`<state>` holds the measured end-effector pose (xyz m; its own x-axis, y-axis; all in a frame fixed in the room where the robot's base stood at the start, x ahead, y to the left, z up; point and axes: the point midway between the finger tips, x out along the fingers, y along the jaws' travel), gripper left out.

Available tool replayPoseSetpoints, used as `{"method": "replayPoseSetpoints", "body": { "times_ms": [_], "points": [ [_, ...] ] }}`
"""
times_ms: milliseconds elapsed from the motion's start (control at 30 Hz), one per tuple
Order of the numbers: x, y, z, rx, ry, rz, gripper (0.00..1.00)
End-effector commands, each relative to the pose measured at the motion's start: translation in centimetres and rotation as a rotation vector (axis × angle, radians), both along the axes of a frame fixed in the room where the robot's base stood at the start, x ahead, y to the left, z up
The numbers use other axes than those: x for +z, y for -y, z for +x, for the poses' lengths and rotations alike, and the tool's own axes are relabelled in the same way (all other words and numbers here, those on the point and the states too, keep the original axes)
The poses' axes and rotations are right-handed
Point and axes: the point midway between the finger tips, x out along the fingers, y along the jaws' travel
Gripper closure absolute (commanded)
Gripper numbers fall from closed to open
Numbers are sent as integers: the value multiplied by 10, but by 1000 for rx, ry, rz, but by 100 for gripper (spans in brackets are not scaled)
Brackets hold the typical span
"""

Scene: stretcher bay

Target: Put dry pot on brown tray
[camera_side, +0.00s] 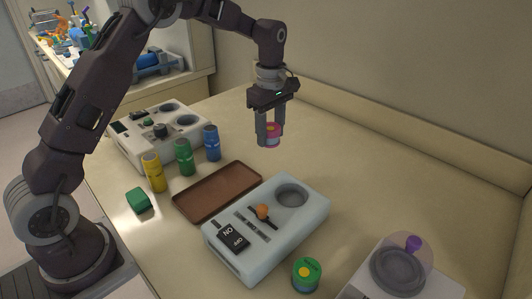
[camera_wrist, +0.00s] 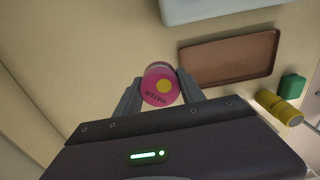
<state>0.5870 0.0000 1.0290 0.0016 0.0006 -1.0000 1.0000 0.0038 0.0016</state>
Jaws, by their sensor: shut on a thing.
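My gripper (camera_side: 270,132) is shut on a pink pot (camera_side: 272,139) with a yellow dot on its lid and holds it upright, high above the table behind the brown tray. In the wrist view the pink pot (camera_wrist: 161,86) sits between the fingers, and its upside-down lettering appears to read "WATER". The brown tray (camera_side: 217,191) lies flat and empty on the table; it also shows in the wrist view (camera_wrist: 229,58), right of the held pot. A green pot (camera_side: 306,275) with a yellow dot stands at the front; its lettering is too small to read.
Yellow (camera_side: 153,172), green (camera_side: 184,158) and blue (camera_side: 211,143) cans, a green block (camera_side: 138,200) and a control box (camera_side: 157,136) stand left. A domed device (camera_side: 401,270) is front right.

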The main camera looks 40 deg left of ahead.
Motion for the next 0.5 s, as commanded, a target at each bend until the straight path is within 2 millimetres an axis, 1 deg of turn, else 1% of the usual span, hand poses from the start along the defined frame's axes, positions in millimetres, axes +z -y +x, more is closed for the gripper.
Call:
{"method": "replayPoseSetpoints", "body": {
  "times_ms": [67,167,267,300,400,500],
  "points": [
    [9,-3,-9,44,-1,2,100],
    [15,-12,-33,179,-3,7,100],
    [18,-22,-69,362,-4,9,100],
    [18,-26,-83,438,-3,8,100],
    [18,-32,-117,611,0,4,100],
    [17,-34,-141,728,-1,1,100]
  ]
}}
